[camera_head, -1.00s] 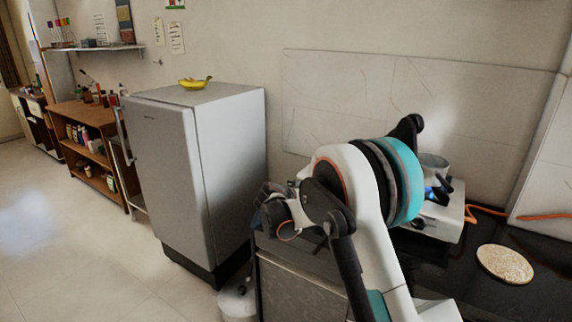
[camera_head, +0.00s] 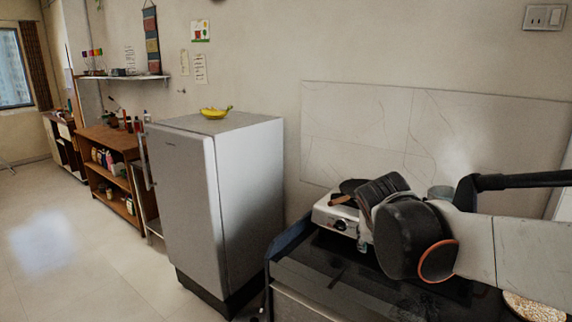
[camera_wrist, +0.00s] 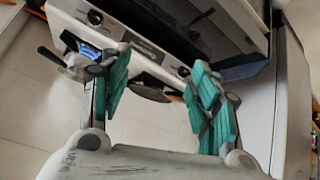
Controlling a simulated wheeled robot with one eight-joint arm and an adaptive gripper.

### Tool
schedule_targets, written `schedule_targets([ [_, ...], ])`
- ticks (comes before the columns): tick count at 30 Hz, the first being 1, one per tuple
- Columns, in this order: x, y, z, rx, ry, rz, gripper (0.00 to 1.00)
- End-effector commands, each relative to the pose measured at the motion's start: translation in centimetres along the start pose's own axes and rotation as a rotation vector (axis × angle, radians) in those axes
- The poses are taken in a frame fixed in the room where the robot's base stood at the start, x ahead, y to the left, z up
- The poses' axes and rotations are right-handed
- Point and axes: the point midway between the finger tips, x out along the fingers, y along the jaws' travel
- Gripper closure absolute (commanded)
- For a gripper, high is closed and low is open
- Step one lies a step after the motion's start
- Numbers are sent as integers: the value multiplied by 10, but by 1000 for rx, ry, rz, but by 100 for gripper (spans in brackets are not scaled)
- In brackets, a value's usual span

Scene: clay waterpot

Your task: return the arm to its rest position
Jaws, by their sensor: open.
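My gripper (camera_wrist: 158,95) shows in the wrist view with its two teal-padded fingers spread wide. Nothing is held between them. Beyond the fingers are a white panel with dark knobs (camera_wrist: 125,35) and a dark rounded thing I cannot name for sure. In the head view my arm comes in from the right edge, bent above the dark counter. I cannot make out the fingers there.
A white stove (camera_head: 336,218) stands on the dark counter (camera_head: 330,270) close to my arm, with a metal pot (camera_head: 440,192) behind. A round speckled board (camera_head: 535,309) is at the lower right. A grey fridge (camera_head: 185,200) bears bananas (camera_head: 215,113). Open floor lies left.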

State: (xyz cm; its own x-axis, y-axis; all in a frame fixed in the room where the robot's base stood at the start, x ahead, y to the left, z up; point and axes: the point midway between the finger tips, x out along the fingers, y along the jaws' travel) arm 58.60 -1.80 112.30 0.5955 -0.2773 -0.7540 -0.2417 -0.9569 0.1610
Motion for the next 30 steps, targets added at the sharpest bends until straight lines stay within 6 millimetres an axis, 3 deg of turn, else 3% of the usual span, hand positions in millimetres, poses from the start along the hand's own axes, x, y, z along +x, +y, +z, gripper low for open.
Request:
schedule_targets([
  [9,-60,26,92,-45,-48,-123,44],
  [18,-92,30,175,-82,-62,-235,44],
  [24,-98,28,200,-94,-60,-272,44],
  [30,-99,27,204,-97,-59,-279,44],
])
